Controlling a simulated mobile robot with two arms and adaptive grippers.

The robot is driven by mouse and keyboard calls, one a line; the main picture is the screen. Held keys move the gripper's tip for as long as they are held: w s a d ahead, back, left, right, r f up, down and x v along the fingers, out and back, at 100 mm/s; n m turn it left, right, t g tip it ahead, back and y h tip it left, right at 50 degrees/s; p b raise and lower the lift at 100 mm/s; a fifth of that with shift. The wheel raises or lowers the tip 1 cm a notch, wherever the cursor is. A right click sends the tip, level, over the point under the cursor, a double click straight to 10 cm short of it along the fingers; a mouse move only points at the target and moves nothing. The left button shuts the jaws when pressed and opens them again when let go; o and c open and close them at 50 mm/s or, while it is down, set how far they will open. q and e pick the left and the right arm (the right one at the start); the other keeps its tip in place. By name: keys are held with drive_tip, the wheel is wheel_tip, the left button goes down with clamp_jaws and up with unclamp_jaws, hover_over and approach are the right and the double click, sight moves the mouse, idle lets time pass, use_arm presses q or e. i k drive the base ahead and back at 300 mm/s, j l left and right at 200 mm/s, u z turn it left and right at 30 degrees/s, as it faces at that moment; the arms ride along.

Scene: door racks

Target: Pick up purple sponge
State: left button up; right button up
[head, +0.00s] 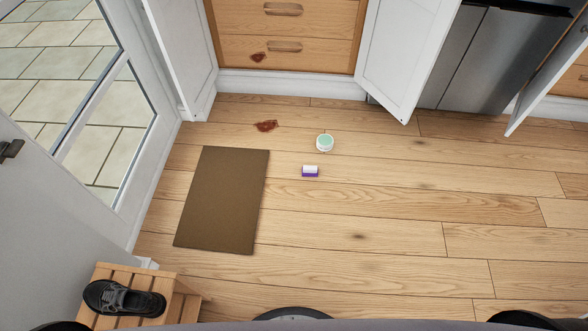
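A small sponge (310,171), white on top with a purple lower part, lies on the wooden floor near the middle of the head view. A round white and mint-green item (324,142) is just behind it and apart from it. Neither of my grippers can be seen in the head view. Only dark rounded parts of my own body show along the bottom edge.
A brown mat (222,200) lies left of the sponge. Reddish-brown stains mark the floor (266,126) and a drawer front (258,57). White cabinet doors (405,55) stand open at the back. A slatted wooden rack (182,300) holds a black shoe (124,298). Floor right is clear.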

sight(307, 170)
drive_tip(key=i+l+u, duration=0.15)
drive_tip(key=u, duration=0.25)
drive_tip(key=i+l+u, duration=0.15)
drive_tip(key=l+u, duration=0.2)
drive_tip(key=i+l+u, duration=0.1)
drive_tip(key=l+u, duration=0.15)
drive_tip(key=u, duration=0.15)
